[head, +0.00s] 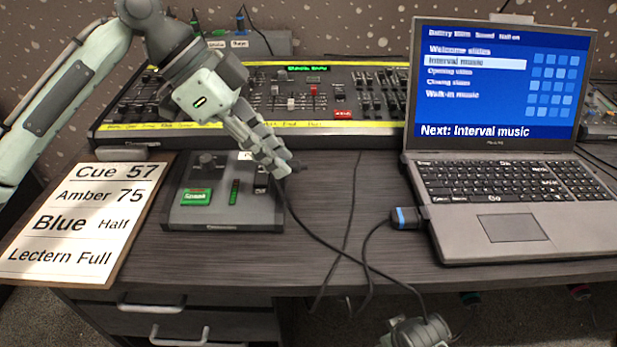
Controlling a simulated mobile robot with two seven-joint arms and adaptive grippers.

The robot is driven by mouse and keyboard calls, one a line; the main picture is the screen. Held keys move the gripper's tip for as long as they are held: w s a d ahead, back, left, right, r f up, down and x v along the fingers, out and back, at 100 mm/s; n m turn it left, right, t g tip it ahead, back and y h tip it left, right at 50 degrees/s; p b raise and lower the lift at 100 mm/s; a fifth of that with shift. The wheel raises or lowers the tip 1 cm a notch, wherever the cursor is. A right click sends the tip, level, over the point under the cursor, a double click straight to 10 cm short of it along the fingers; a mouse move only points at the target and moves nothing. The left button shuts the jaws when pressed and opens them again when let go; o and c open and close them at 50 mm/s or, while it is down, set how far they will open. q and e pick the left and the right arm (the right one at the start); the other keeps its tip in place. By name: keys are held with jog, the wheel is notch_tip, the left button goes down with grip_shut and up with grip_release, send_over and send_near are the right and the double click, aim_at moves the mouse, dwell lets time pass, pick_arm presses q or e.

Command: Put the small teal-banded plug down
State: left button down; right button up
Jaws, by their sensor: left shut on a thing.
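My left gripper (283,168) is shut on a small dark plug (297,166), of which only a little shows at the fingertips. No teal band can be made out on it; the fingers hide much of it. The gripper is over the right side of a small grey control box (228,217) with a green label, and whether the plug touches the box cannot be told. A black cable (330,246) runs from near the gripper down over the desk's front edge. Part of my right arm (420,332) shows at the bottom edge; its fingertips cannot be made out.
An open laptop (512,225) stands at right, with a blue-banded plug (406,217) at its left side. A cue card (85,222) lies at left. The fader desk (300,130) stands behind. Bare desk top (350,190) lies between control box and laptop, crossed by cables.

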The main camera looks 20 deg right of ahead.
pick_arm(q)
jog(key=d+f, duration=0.1)
jog(key=d, duration=0.1)
jog(key=w+d+f, duration=0.1)
jog(key=d+f, duration=0.1)
jog(key=d, duration=0.1)
jog(key=shift+w+d+f, duration=0.3)
jog(key=shift+f, duration=2)
pick_arm(e)
jog(key=shift+w+f, duration=0.1)
jog(key=shift+f, duration=0.15)
pick_arm(q)
jog(key=shift+f, duration=0.25)
jog(key=c, duration=1.4)
grip_release()
pick_arm(e)
jog(key=shift+f, duration=0.25)
pick_arm(q)
jog(key=shift+r, duration=0.3)
jog(key=v, duration=1.1)
jog(key=shift+w+f, duration=0.1)
jog(key=shift+a+r, duration=0.3)
jog(key=shift+r, duration=0.2)
pick_arm(e)
jog(key=shift+r, duration=0.1)
